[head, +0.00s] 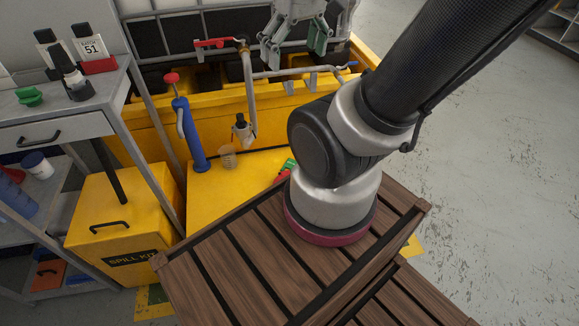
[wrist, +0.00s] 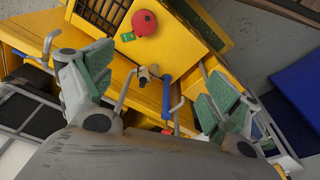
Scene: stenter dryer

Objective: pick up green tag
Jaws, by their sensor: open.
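A small green tag (wrist: 128,37) lies on the yellow surface beside a round red piece (wrist: 144,22) in the wrist view, near the top. In the head view the green tag (head: 289,165) shows on the yellow ledge just left of my arm, which hides part of that spot. My gripper (head: 295,42) is at the top of the head view, above the yellow bin's pipes and away from the tag. In the wrist view my gripper (wrist: 160,82) is open and empty, its green-padded fingers wide apart.
A blue-handled pump (head: 189,135), a small cup (head: 227,156) and a pipe with a red-lever valve (head: 215,43) stand near the yellow ledge. A grey cart (head: 60,122) and yellow spill kit box (head: 125,220) are at left. Open floor (head: 490,150) lies right.

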